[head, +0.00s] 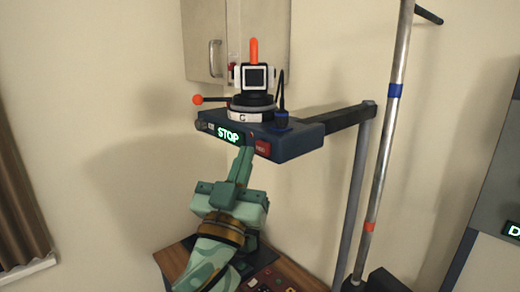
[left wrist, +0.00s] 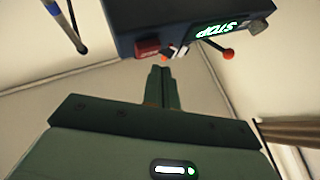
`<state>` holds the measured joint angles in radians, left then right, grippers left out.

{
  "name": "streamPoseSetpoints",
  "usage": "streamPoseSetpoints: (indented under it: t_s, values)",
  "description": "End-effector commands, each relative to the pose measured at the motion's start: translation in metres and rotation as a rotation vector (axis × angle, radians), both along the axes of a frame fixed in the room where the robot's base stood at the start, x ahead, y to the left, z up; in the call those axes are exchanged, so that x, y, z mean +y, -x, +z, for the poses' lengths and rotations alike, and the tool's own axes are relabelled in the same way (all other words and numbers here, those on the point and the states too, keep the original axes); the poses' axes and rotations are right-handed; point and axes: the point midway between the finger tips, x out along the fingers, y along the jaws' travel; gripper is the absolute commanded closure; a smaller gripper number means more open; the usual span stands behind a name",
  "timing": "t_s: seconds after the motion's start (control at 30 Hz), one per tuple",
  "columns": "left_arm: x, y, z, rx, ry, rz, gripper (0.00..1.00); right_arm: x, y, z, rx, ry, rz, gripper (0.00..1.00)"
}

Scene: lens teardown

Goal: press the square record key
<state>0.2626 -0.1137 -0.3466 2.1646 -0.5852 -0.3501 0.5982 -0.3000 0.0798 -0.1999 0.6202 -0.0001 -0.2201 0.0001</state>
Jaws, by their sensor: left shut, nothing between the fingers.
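A dark blue box (head: 292,140) on an arm carries a lit green STOP display (head: 228,135) and a red, roughly rectangular key (head: 263,147) on its front. In the left wrist view the red key (left wrist: 147,47) and the STOP display (left wrist: 213,32) appear upside down. I cannot read a mark on the red key, so I cannot tell if it is the record key. My left gripper (head: 245,152) is shut and empty, pointing up just below the box front, between display and key. Its fingertips (left wrist: 160,70) appear just below the box's edge. My right gripper is out of view.
A black and white device (head: 256,78) with an orange top stands on the box, beside a rod with an orange ball (head: 198,99). A metal pole (head: 382,150) stands right. A wooden desk (head: 175,262) with small coloured keys (head: 265,283) lies below. A cabinet (head: 205,40) hangs behind.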

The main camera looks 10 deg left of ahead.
Motion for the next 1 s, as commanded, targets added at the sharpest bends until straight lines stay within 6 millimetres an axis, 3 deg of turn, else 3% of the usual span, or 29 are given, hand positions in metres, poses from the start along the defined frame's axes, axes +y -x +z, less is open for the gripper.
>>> streamPoseSetpoints:
  t_s: [1.0]
  values:
    - [-0.0080, -0.0103, 0.0002, 0.000, 0.000, 0.000, 1.00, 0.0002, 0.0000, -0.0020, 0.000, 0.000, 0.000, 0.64]
